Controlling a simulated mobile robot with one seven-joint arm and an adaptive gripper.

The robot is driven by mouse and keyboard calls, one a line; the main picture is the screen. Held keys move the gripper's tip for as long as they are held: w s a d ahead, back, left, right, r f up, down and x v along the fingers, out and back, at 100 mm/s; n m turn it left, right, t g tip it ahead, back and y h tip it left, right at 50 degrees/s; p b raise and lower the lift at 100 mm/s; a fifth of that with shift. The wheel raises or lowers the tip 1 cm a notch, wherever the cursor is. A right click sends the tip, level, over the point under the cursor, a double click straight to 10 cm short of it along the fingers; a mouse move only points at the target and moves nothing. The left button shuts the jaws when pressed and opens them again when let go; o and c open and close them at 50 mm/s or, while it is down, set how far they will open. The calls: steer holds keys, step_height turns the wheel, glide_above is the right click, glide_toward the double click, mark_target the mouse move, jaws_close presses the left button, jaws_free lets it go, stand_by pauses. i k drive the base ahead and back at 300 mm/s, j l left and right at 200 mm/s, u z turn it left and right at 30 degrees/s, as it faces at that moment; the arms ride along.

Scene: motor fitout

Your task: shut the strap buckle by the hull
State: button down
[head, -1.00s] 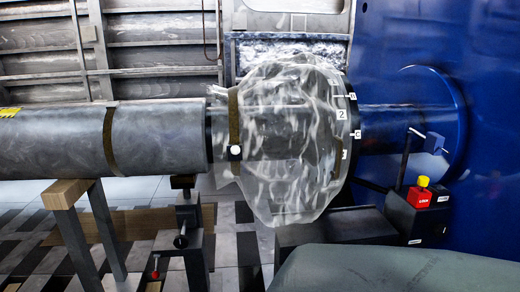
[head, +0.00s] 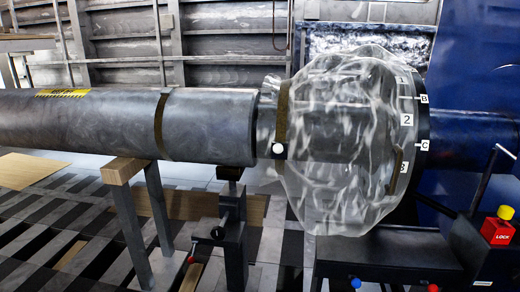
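A clear, crinkled plastic cover (head: 335,185) wraps the joint between the grey pipe (head: 210,115) and the dark flange at the blue hull (head: 470,75). A brown strap (head: 283,105) circles the cover's pipe end. A dark buckle with a white knob (head: 278,148) sits on this strap; I cannot tell whether it is open or shut. At the hull end, a short brown strip (head: 396,180) shows low on the cover beside the number plates. No buckle can be made out there. My gripper is not in view.
A trestle with a wooden top (head: 122,170) and a dark jack stand (head: 232,225) stand under the pipe. A black box with a red lock block (head: 496,232) and yellow knob stands at right. Checkered floor (head: 60,220) lies open at lower left.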

mark_target(278, 148)
steer(key=z, duration=0.25)
steer(key=i+j+z, duration=0.2)
steer(key=i+j, duration=0.35)
steer(key=i, duration=0.5)
